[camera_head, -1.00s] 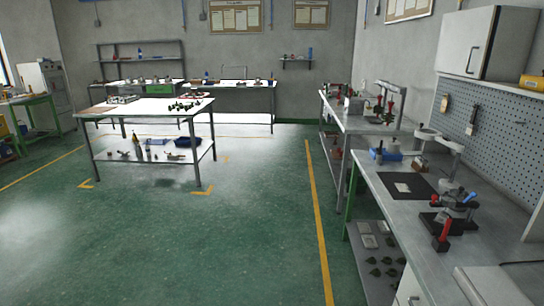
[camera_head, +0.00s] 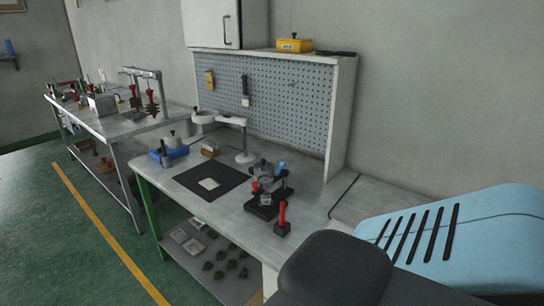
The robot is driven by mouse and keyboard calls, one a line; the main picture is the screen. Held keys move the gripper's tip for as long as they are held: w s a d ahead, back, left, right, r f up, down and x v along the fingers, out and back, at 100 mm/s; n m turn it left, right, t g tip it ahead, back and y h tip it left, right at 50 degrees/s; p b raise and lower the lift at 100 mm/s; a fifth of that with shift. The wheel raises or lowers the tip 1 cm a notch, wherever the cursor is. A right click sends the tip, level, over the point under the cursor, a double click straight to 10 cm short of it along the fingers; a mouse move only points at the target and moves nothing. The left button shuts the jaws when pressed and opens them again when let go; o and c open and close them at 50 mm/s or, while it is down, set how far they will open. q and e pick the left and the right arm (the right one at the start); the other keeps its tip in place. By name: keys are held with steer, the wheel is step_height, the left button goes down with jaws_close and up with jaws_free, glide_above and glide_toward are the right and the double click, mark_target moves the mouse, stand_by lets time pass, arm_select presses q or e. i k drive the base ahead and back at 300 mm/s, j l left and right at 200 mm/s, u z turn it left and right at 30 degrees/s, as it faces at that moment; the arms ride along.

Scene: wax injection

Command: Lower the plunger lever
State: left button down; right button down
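A small wax injection press (camera_head: 266,185) with a dark base and metal body stands on the grey workbench (camera_head: 222,222). A short blue part (camera_head: 281,168) sticks up at its right, perhaps the lever's grip; the lever itself is too small to make out clearly. A red-handled tool (camera_head: 282,216) stands upright on a dark block just in front of the press. Neither of my grippers is in view.
A black mat (camera_head: 232,188) with a pale piece lies left of the press. A white magnifier lamp (camera_head: 243,150) and blue tray (camera_head: 172,155) stand behind. A pegboard (camera_head: 300,105) backs the bench. A light-blue slotted body (camera_head: 450,245) fills the lower right.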

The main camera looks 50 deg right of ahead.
mark_target(281, 164)
steer(key=i, duration=1.3)
steer(key=i+u, duration=0.1)
steer(key=i, duration=1.2)
steer(key=l+z, duration=0.1)
steer(key=z, duration=4.15)
steer(key=k+j, duration=0.05)
